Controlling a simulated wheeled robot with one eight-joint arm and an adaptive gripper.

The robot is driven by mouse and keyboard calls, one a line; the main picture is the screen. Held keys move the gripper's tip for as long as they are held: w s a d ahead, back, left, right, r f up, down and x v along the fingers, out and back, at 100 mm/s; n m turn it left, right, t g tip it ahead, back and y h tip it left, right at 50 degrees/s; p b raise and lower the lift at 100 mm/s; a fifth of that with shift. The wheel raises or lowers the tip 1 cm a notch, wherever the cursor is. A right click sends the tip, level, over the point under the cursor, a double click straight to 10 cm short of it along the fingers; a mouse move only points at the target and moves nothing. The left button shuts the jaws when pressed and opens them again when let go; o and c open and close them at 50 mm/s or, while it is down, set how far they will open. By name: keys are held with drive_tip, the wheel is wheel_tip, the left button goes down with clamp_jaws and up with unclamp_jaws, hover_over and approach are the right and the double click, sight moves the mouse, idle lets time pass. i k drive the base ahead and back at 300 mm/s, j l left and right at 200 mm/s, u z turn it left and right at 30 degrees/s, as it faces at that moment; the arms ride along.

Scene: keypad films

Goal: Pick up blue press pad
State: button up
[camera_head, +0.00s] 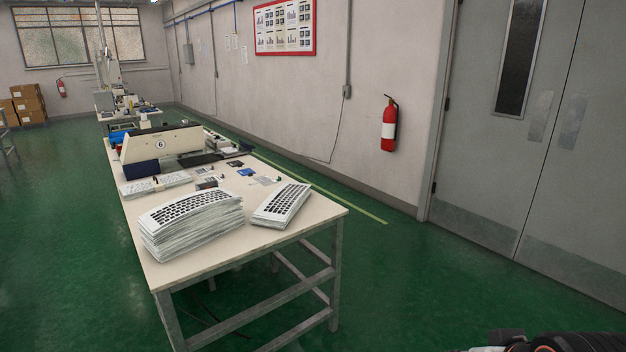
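A small flat blue piece (246,172), which looks like the blue press pad, lies on the cream-topped table (262,228). It is right of the table's middle, behind the white keypad stacks, and too small to show detail. A larger dark blue block (141,169) stands near the table's left edge; I cannot tell if it is a pad. Only a part of my arm shows at the bottom right corner, well away from the table. My gripper itself is not in view.
A tall stack of keypad films (192,222) and a lower stack (281,205) fill the table's near end. A cream fixture marked 6 (160,144) stands behind. A fire extinguisher (389,124) hangs on the wall. Green floor right of the table is clear.

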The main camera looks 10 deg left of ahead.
sight(248, 171)
drive_tip(key=i+z, duration=0.15)
drive_tip(key=i, duration=0.4)
drive_tip(key=i+z, duration=0.2)
drive_tip(key=i, duration=0.3)
drive_tip(key=i+z, duration=0.15)
drive_tip(key=i, duration=0.4)
drive_tip(key=i+j+z, duration=0.2)
drive_tip(key=i, duration=0.3)
drive_tip(key=i+j+z, duration=0.15)
drive_tip(key=i, duration=0.35)
drive_tip(key=i+l+u, duration=0.1)
drive_tip(key=i, duration=1.15)
drive_tip(key=i+j+u, duration=0.2)
drive_tip(key=i+u, duration=0.25)
drive_tip(key=i+j+u, duration=0.15)
drive_tip(key=u, duration=0.3)
drive_tip(key=i+l+u, duration=0.1)
drive_tip(key=i+u, duration=0.35)
drive_tip(key=i+l+u, duration=0.2)
drive_tip(key=i+u, duration=0.55)
drive_tip(key=i, duration=0.2)
drive_tip(key=i+u, duration=0.3)
drive_tip(key=i, duration=0.2)
drive_tip(key=i+l+u, duration=0.25)
drive_tip(key=i, duration=0.25)
drive_tip(key=i+l+u, duration=0.3)
drive_tip(key=i, duration=0.2)
drive_tip(key=i+l+u, duration=0.75)
drive_tip(key=i+u, duration=0.15)
drive_tip(key=u, duration=1.5)
